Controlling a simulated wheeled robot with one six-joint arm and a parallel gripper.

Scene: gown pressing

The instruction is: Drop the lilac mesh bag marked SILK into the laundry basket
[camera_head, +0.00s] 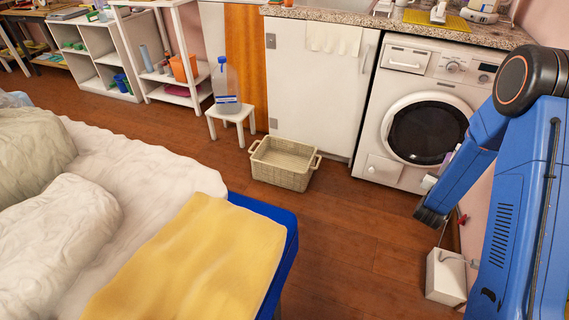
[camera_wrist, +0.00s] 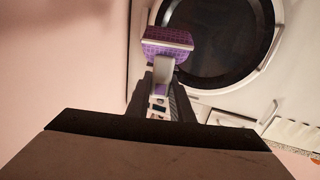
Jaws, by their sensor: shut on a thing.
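The laundry basket (camera_head: 278,177) is a cream woven basket with handles. It stands on the floor in front of the white cabinet, in the middle of the head view. My gripper shows in the wrist view (camera_wrist: 160,100), shut on the lilac mesh bag (camera_wrist: 167,36), which has a pale band along its edge. The SILK marking cannot be read. In the head view the gripper is mostly hidden by my blue arm, in front of the washing machine and well to the right of the basket. Only a small lilac patch shows beside it there.
The washing machine (camera_head: 370,140) stands right of the cabinet (camera_head: 310,95). A white stool (camera_head: 232,119) with a bottle (camera_head: 226,88) is left of the basket. A bed with a yellow blanket (camera_head: 190,260) fills the lower left. Floor between bed and washer is clear. A white box (camera_head: 445,277) stands lower right.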

